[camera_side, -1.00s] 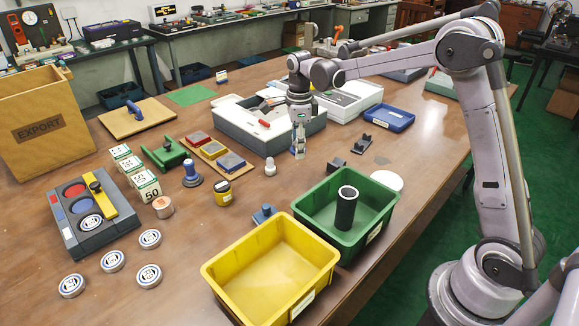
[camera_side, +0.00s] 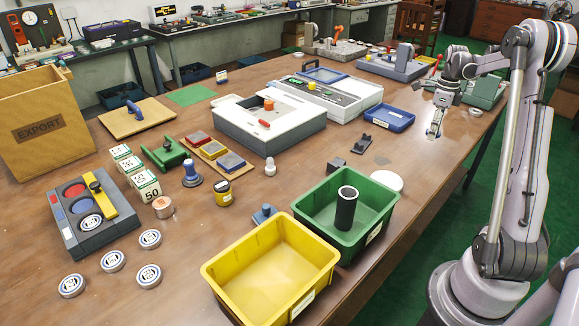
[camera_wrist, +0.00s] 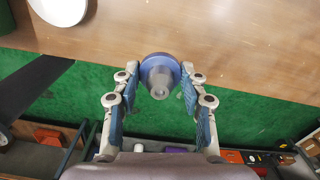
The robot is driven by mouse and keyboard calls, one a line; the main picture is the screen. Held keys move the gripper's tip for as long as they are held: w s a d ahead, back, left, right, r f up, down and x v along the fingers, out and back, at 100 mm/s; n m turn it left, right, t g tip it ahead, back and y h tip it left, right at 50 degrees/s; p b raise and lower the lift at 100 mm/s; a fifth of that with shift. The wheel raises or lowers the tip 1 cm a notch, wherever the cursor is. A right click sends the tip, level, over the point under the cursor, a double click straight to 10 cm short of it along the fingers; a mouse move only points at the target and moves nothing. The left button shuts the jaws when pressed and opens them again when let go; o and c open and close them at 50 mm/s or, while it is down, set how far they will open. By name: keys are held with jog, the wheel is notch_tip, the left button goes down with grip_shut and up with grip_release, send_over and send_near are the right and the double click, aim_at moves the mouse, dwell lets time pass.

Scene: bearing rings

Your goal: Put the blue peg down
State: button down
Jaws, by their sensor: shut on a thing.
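The blue peg (camera_wrist: 160,75) shows in the wrist view between my fingertips, seen from above, with a round blue disc and a grey knob-like end. My gripper (camera_wrist: 158,84) is shut on it. In the side view my gripper (camera_side: 434,131) points down near the right edge of the table. The peg is too small there to make out clearly. In the wrist view the peg overlaps the line between the table edge and the green floor. I cannot tell whether it touches the table.
The brown table (camera_side: 425,160) is mostly bare around my gripper. A blue tray (camera_side: 388,118) lies to its left, and a white disc (camera_side: 386,181) lies nearer the camera. A green bin (camera_side: 318,222) and a yellow bin (camera_side: 255,280) stand in front. Green floor (camera_wrist: 70,85) lies beyond the edge.

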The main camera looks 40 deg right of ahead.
jog(key=shift+m, duration=0.3)
jog(key=w+f, duration=0.4)
jog(key=w, duration=0.1)
jog(key=w+f, duration=0.3)
jog(key=shift+d, duration=0.2)
jog(key=shift+f, duration=2)
jog(key=shift+f, duration=0.1)
jog(key=c, duration=0.7)
grip_release()
